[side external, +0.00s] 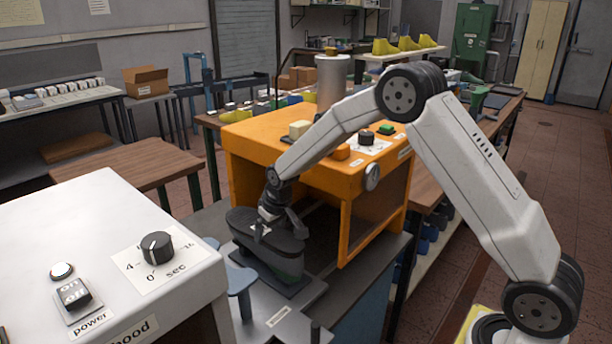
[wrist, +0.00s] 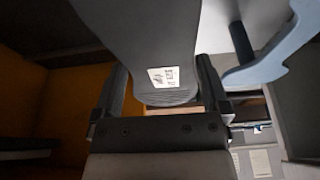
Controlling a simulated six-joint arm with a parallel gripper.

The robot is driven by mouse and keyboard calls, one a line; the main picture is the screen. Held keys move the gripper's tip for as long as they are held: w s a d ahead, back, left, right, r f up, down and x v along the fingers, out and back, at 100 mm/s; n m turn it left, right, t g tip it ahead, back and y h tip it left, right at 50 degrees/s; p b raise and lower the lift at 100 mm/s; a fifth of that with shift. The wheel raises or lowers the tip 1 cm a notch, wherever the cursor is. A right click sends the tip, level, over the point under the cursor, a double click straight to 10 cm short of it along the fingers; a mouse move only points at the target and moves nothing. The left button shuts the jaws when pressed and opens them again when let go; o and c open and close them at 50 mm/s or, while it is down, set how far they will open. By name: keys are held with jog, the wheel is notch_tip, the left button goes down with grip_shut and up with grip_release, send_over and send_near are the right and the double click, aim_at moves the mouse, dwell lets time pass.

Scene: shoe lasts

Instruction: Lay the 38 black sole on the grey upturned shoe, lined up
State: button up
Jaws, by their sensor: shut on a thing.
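My gripper (side external: 277,225) is shut on the black sole (side external: 242,219), reaching down from above in front of the orange machine. In the wrist view the sole (wrist: 150,45) lies between the two fingers of my gripper (wrist: 162,85). It carries a small white label whose print is too blurred to read. The upturned shoe (side external: 291,266) shows as a dark grey-green body directly beneath the sole in the side view. The sole looks roughly level and lies along the shoe. I cannot tell whether they touch or how exactly their edges match. The sole hides the shoe's upper face.
The orange machine (side external: 290,165) stands close behind the gripper, with an opening at its front. A white control box (side external: 105,230) with a knob fills the near left. A blue-grey bracket (side external: 241,280) stands left of the shoe, and it also shows in the wrist view (wrist: 275,55).

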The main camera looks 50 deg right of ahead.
aim_at(271, 233)
jog(key=shift+f, duration=0.6)
dwell(0.7)
dwell(0.3)
jog(key=o, duration=0.8)
jog(key=shift+c, duration=0.2)
jog(key=shift+r, duration=0.15)
jog(key=shift+r, duration=3.4)
